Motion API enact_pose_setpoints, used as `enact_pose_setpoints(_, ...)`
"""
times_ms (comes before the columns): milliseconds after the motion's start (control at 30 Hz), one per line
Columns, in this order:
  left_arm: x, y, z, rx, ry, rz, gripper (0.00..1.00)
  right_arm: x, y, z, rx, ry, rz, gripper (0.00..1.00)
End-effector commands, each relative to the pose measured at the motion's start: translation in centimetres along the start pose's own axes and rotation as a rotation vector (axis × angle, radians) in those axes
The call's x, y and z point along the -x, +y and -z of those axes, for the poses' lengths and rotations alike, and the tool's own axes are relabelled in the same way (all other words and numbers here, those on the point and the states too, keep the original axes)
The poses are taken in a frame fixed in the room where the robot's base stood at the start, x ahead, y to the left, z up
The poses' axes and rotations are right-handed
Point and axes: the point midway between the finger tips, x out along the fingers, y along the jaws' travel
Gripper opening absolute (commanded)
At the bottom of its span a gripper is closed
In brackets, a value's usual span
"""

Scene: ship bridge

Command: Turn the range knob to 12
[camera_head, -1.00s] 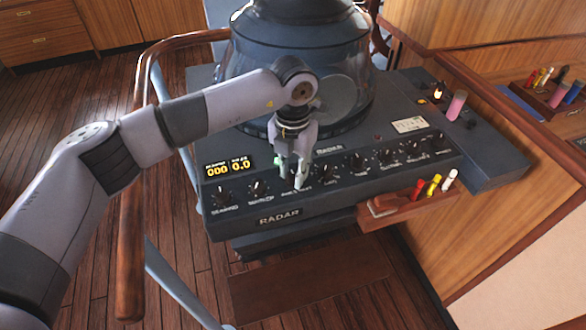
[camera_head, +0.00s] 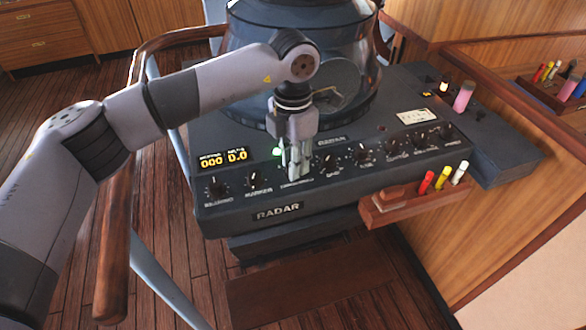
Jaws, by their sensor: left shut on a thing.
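The radar console (camera_head: 225,203) stands in the middle, with a row of black knobs along its sloped front panel. My left gripper (camera_head: 294,170) points down at the third knob from the left, its fingers shut around that knob. The fingers hide the knob and its pointer, so its setting cannot be read. The label below it is too small to read surely; I take this as the range knob. A display (camera_head: 224,159) at the panel's left reads 000 and 0.0 in yellow digits. My right gripper is out of view.
Other knobs stand close on both sides, such as the marker knob (camera_head: 253,181) and gain knob (camera_head: 328,161). A wooden tray (camera_head: 400,212) with red, yellow and white pens juts out at the front right. A wooden rail (camera_head: 124,215) runs along the left.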

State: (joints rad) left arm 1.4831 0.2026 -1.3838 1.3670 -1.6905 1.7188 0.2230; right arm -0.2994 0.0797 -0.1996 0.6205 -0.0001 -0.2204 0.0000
Motion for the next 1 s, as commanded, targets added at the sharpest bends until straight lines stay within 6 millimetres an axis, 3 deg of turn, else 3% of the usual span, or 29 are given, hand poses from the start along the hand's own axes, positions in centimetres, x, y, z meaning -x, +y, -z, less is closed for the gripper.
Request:
enact_pose_setpoints(100, -0.3, 0.0, -0.1, -0.092, -0.003, -0.001, 0.00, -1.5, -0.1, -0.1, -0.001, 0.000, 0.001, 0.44)
enact_pose_setpoints(400, -0.1, 0.0, -0.1, -0.269, -0.002, -0.001, 0.00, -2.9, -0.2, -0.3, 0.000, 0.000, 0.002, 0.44)
enact_pose_setpoints(1000, 0.1, 0.0, 0.0, -0.349, -0.002, 0.000, 0.00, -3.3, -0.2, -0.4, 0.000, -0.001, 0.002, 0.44)
